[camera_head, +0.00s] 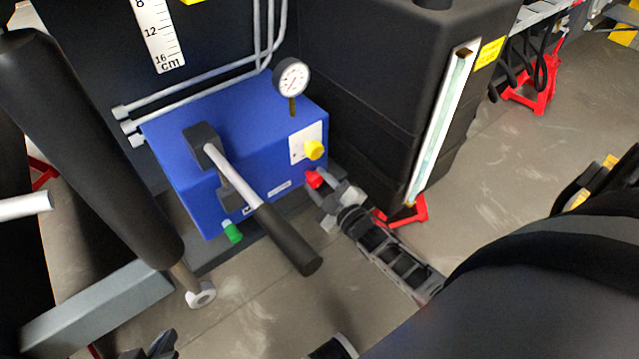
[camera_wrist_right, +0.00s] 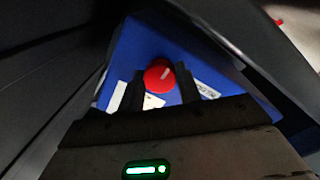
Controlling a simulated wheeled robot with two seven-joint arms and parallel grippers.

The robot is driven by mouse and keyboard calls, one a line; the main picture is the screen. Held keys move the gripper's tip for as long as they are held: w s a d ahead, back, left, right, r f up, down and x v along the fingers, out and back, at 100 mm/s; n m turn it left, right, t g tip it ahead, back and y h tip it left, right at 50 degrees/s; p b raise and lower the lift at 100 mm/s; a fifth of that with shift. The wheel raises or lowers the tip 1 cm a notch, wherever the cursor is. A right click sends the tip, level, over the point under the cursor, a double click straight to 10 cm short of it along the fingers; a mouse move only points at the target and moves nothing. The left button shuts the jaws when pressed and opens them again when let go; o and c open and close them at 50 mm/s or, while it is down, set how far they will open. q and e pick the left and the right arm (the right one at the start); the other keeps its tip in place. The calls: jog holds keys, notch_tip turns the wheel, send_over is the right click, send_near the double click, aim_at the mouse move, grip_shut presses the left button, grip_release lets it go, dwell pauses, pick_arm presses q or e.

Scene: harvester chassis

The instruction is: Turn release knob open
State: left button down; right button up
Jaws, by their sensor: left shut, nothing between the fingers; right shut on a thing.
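The red release knob (camera_head: 314,179) sits on the front of the blue pump block (camera_head: 240,125), low at its right. My right gripper (camera_head: 326,194) reaches in from the lower right and is shut on the red knob, one finger on each side in the wrist view. My left gripper (camera_head: 160,346) shows partly at the bottom left edge of the head view, away from the block, shut and empty.
A pump lever with a black grip (camera_head: 285,238) juts out left of my right gripper. A yellow knob (camera_head: 315,150), a green knob (camera_head: 232,232) and a gauge (camera_head: 291,77) are on the block. A black tank (camera_head: 380,90) with a sight tube stands behind right. A black cylinder (camera_head: 85,140) stands left.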

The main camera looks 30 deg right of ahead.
pick_arm(q)
jog(key=shift+w, duration=0.1)
dwell(0.4)
jog(key=shift+r, duration=0.1)
pick_arm(e)
jog(key=o, duration=1)
pick_arm(q)
jog(key=shift+t, duration=0.5)
jog(key=shift+a+r+p, duration=0.2)
jog(key=shift+r+p, duration=0.25)
jog(key=shift+r, duration=0.3)
jog(key=shift+a+r+p, duration=0.2)
jog(key=shift+r+p, duration=0.25)
jog(key=shift+r, duration=0.3)
jog(key=shift+a+r+p, duration=0.2)
jog(key=shift+r+p, duration=0.25)
jog(key=shift+r, duration=0.3)
pick_arm(e)
jog(key=s, duration=1.6)
jog(key=shift+d, duration=0.3)
pick_arm(q)
jog(key=shift+s+d, duration=0.15)
jog(key=shift+s, duration=0.05)
